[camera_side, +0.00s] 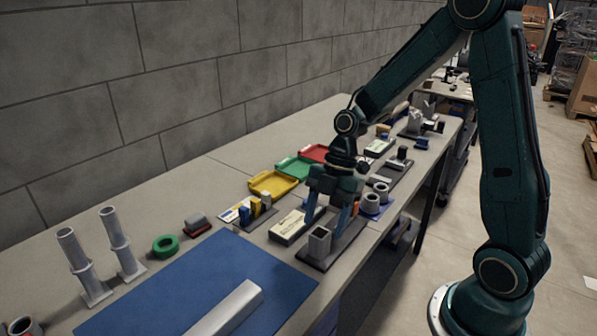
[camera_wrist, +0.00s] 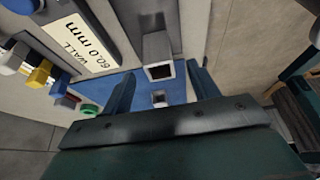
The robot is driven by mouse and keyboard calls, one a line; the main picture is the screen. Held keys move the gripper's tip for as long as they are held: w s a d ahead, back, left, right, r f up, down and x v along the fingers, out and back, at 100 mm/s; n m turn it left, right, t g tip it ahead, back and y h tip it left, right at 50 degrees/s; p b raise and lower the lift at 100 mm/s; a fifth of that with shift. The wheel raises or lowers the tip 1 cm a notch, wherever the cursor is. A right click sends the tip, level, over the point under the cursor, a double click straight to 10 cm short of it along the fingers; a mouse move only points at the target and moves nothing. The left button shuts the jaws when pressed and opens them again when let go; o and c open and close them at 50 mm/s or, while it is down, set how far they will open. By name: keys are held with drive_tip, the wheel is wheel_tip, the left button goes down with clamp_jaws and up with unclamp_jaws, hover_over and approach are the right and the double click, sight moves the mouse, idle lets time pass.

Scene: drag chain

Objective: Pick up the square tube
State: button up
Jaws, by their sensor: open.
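A short grey square tube (camera_side: 319,246) with an open top stands upright on a dark plate (camera_side: 345,246). In the wrist view a grey square tube with an open end (camera_wrist: 157,50) shows just beyond my fingers. A long light grey bar (camera_side: 225,312) lies on the blue mat (camera_side: 190,275); in the wrist view a smaller square opening (camera_wrist: 158,98) shows against the blue, and I cannot tell if it is that bar's end. My gripper (camera_side: 324,222) points down, open, over the plate close behind the short tube.
A label block reading "WALL 60.0 mm" (camera_wrist: 82,45) lies beside the plate. Yellow (camera_side: 273,184), green (camera_side: 295,168) and red (camera_side: 315,152) trays stand behind. Two upright grey posts (camera_side: 120,245) and a green ring (camera_side: 165,246) are at left. The mat is mostly clear.

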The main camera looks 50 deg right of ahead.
sight(316, 249)
drive_tip(key=shift+x, duration=2.05)
drive_tip(key=shift+a+r, duration=0.1)
drive_tip(key=shift+a, duration=0.05)
clamp_jaws()
drive_tip(key=shift+r, duration=0.15)
wheel_tip(316, 249, up, 20)
